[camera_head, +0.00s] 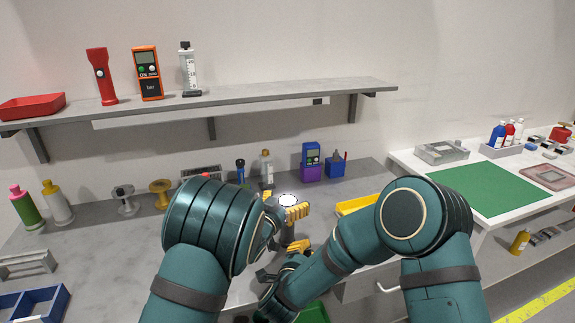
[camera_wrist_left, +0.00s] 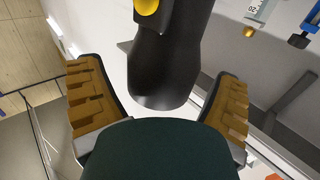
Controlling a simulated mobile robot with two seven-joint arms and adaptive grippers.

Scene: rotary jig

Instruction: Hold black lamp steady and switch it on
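The black lamp (camera_wrist_left: 170,60) shows large in the left wrist view, with a round yellow button (camera_wrist_left: 147,5) at the top edge. In the head view the lamp (camera_head: 287,231) stands among my grippers, mostly hidden, with a pale round face (camera_head: 289,201) on top. My left gripper (camera_head: 292,213) is open at the lamp's upper part. In the left wrist view its yellow-padded fingers (camera_wrist_left: 160,85) lie on either side of the lamp, with narrow gaps showing. My right gripper (camera_head: 283,261) is lower, close to the lamp, its fingers spread; contact is unclear.
Behind the lamp are a blue meter (camera_head: 311,155) on a purple block, a white bottle (camera_head: 267,168) and spools. A yellow tray (camera_head: 358,204) lies to the right. A shelf (camera_head: 230,102) with a red flashlight (camera_head: 101,76) runs above. The left bench surface (camera_head: 105,245) is partly clear.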

